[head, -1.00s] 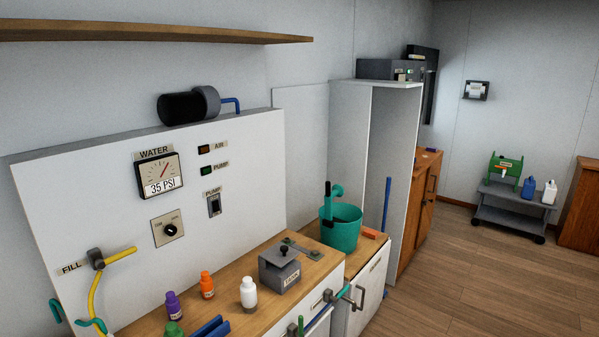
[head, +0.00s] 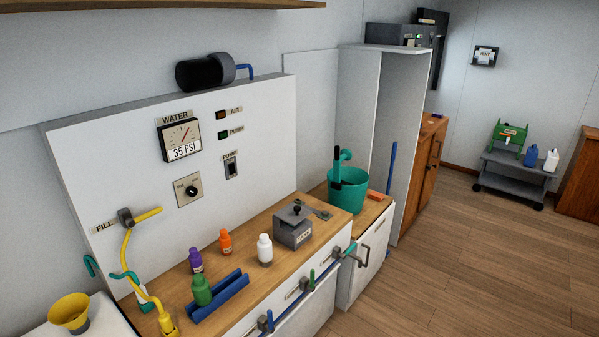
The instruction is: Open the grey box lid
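The grey box (head: 292,234) sits on the wooden counter, right of the white bottle, with a label on its front. Its grey lid (head: 291,213) lies flat on top and looks shut, with a small black knob (head: 297,208) on it. A flat grey piece (head: 322,214) lies just behind and to the right of the box; I cannot tell whether it is joined to it. My gripper is not in view.
A white bottle (head: 265,250), an orange bottle (head: 225,242), a purple bottle (head: 195,261) and a green bottle (head: 201,290) stand left of the box. A blue rack (head: 218,298) lies in front. A teal bucket (head: 349,190) stands to the right. Coloured handles (head: 311,280) jut from the counter front.

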